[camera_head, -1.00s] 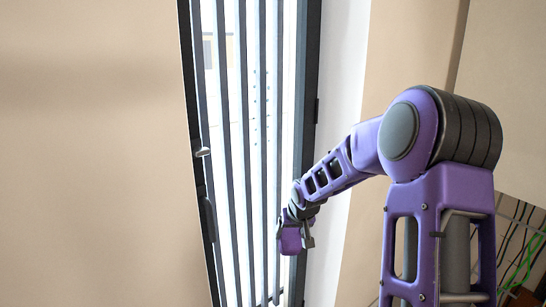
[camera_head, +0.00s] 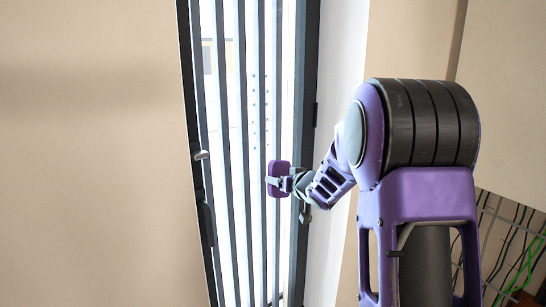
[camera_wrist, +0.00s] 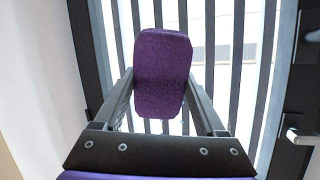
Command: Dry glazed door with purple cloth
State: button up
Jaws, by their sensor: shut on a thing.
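The glazed door (camera_head: 215,190) stands at the centre-left of the head view, with a dark frame and dark vertical bars across bright glass. The wrist view shows its bars and frame (camera_wrist: 82,45) too. The purple cloth (camera_head: 278,179) is a folded, rounded pad in front of the door's bars. In the wrist view the cloth (camera_wrist: 163,72) sits between the two fingers of my gripper (camera_wrist: 163,95), which is shut on it. I cannot tell whether the cloth touches the glass. Small pale droplet-like marks (camera_head: 261,110) show in a column on the glass above the cloth.
A door handle (camera_head: 201,155) sticks out at the door's left edge; it shows at the right in the wrist view (camera_wrist: 298,136). Beige walls (camera_head: 90,150) flank the door. Dark and green cables (camera_head: 520,245) hang at the lower right.

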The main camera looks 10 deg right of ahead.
aim_at(271, 186)
jog(key=a+r+n+y, duration=0.1)
jog(key=r, duration=0.1)
jog(key=r+n+t+y, duration=0.1)
jog(key=r+y, duration=0.1)
jog(key=r, duration=0.1)
jog(key=s+a+r+t+y, duration=0.1)
jog(key=r+y, duration=0.1)
jog(key=r, duration=0.1)
jog(key=shift+a+n, duration=0.35)
jog(key=shift+n, duration=0.05)
jog(key=shift+w+a+r, duration=0.15)
jog(key=shift+w+a, duration=0.1)
jog(key=shift+w, duration=0.15)
jog(key=shift+x, duration=2.55)
jog(key=shift+p+x, duration=0.4)
jog(key=shift+x, duration=0.65)
